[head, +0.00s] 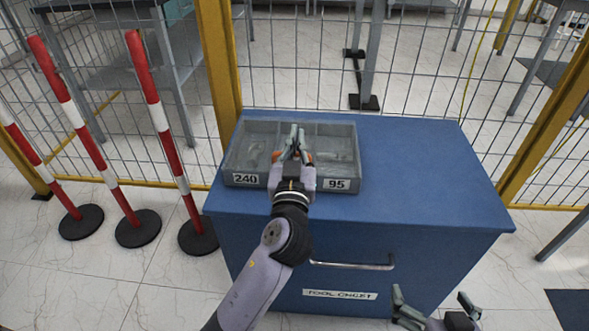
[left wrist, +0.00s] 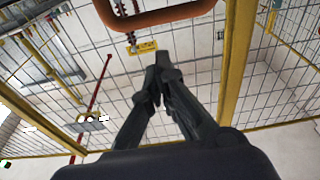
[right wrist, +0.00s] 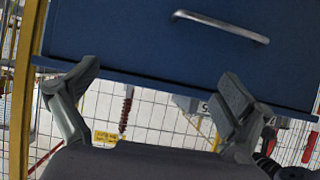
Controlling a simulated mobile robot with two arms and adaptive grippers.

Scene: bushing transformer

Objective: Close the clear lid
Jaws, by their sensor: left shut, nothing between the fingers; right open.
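A grey box (head: 345,128) with compartments and labels reading 240 and 95 sits on the blue tool chest (head: 420,160). No separate clear lid stands out in the head view; I cannot tell whether one lies over the box. My left gripper (head: 296,138) is over the middle of the box, shut and empty, and hides part of it. Its closed fingers also show in the left wrist view (left wrist: 158,72). I cannot tell whether they touch the box. My right gripper (head: 434,297) is open and empty in front of the chest; its spread fingers show in the right wrist view (right wrist: 160,78).
The chest front has a drawer handle (head: 352,266) and a label reading TOOL CHEST. A wire fence with yellow posts (head: 218,60) stands behind. Several red and white poles (head: 160,118) stand at the left. The chest top right of the box is clear.

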